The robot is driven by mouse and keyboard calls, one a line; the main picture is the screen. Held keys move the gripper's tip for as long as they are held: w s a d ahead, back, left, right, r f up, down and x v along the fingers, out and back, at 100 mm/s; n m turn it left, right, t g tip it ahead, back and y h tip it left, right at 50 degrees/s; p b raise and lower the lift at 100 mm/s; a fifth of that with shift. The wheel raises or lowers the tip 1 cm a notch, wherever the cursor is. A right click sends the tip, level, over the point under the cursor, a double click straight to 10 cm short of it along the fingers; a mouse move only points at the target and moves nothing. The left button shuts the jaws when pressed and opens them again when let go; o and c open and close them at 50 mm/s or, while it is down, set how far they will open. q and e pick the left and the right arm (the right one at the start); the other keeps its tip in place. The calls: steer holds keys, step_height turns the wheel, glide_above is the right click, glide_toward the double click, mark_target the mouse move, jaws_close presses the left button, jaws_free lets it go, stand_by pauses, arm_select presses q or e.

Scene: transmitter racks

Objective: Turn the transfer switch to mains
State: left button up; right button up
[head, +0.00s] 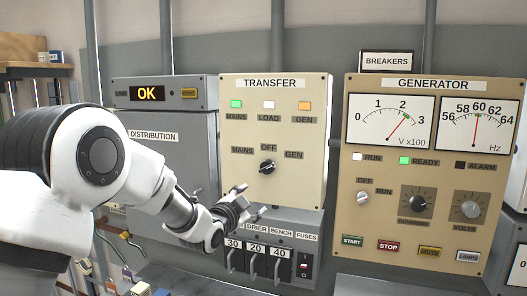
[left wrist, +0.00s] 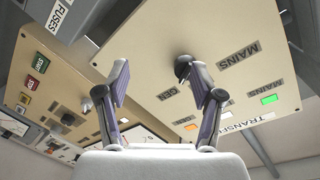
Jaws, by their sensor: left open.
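The transfer switch is a black knob (head: 267,166) on the cream TRANSFER panel (head: 300,200), with MAINS to its left, OFF above it and GEN to its right. I cannot tell for sure which label its pointer faces. My left gripper (head: 244,198) is open and empty, below and slightly left of the knob. In the left wrist view, which shows the panel tilted and nearly upside down, the knob (left wrist: 183,66) appears beside the tip of the right finger, partly covered by it. The open left gripper (left wrist: 157,76) shows no contact that I can make out. My right gripper is out of view.
Green MAINS (head: 236,104) and orange GEN (head: 305,105) lamps are lit; the LOAD lamp (head: 268,105) is white. Breaker levers (head: 254,268) lie close below the gripper. The GENERATOR panel (head: 428,150) stands right, the grey distribution cabinet (head: 170,115) left.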

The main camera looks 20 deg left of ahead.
arm_select(q)
steer(key=m+t, duration=0.1)
glide_toward(264, 170)
steer(key=w, duration=0.2)
steer(key=w+p, duration=0.1)
steer(key=w, duration=0.1)
steer(key=w+p, duration=0.2)
steer(key=w, duration=0.1)
steer(key=w+d+p, duration=0.1)
steer(key=w, duration=0.2)
steer(key=shift+p, duration=0.3)
steer(key=c, duration=1.2)
